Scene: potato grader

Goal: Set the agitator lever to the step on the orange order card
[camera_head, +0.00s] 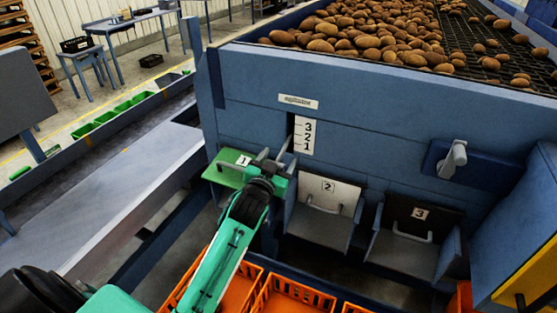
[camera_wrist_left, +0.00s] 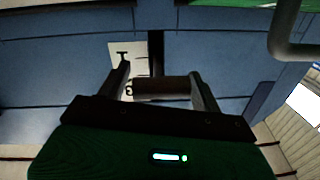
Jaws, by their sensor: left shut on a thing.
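The agitator label (camera_head: 298,101) is on the blue machine front, above a white scale plate (camera_head: 304,135) with 3 at the top, 2, and 1 at the bottom. A dark slot runs beside the plate. My left gripper (camera_head: 274,162) is in front of the slot, below the plate. In the left wrist view it is shut on the brown lever handle (camera_wrist_left: 166,88). The scale plate (camera_wrist_left: 127,57) appears upside down behind it, partly covered by a finger and the handle. The lever's exact step cannot be told. I see no orange order card. My right gripper is not in view.
A green chute (camera_head: 226,172) marked 1 is just left of the gripper. Chutes 2 (camera_head: 328,194) and 3 (camera_head: 418,222) are to its right. Orange crates (camera_head: 262,272) stand below. A grey knob (camera_head: 455,158) sticks out on the right. Potatoes (camera_head: 350,35) lie on top.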

